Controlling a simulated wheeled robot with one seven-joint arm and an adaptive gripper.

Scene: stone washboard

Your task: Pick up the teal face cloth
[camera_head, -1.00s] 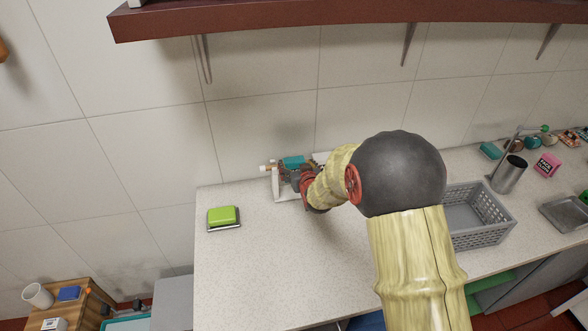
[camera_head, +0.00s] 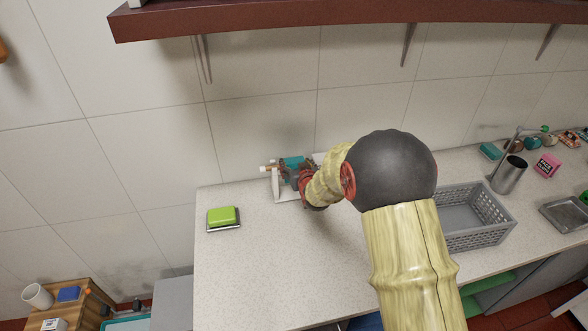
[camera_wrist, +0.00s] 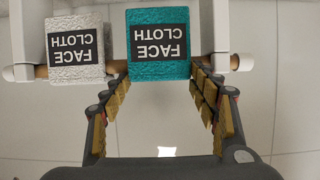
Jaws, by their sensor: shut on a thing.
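The teal face cloth (camera_wrist: 158,68) hangs over a wooden rod in the wrist view, its dark label upside down in the picture. In the head view it is a small teal shape (camera_head: 293,162) on the white rack at the back of the counter. My gripper (camera_wrist: 160,75) has a finger on each side of the teal cloth and is shut on it; the finger ends are partly hidden behind the cloth. The head view shows my gripper (camera_head: 297,180) at the rack, partly covered by my arm. A white face cloth (camera_wrist: 75,72) hangs left of the teal one on the rod.
The white rack (camera_head: 276,184) stands close to the tiled wall. A green block on a holder (camera_head: 223,217) lies to its left. A grey basket (camera_head: 470,215) is right of my arm. The front left counter (camera_head: 260,270) is clear.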

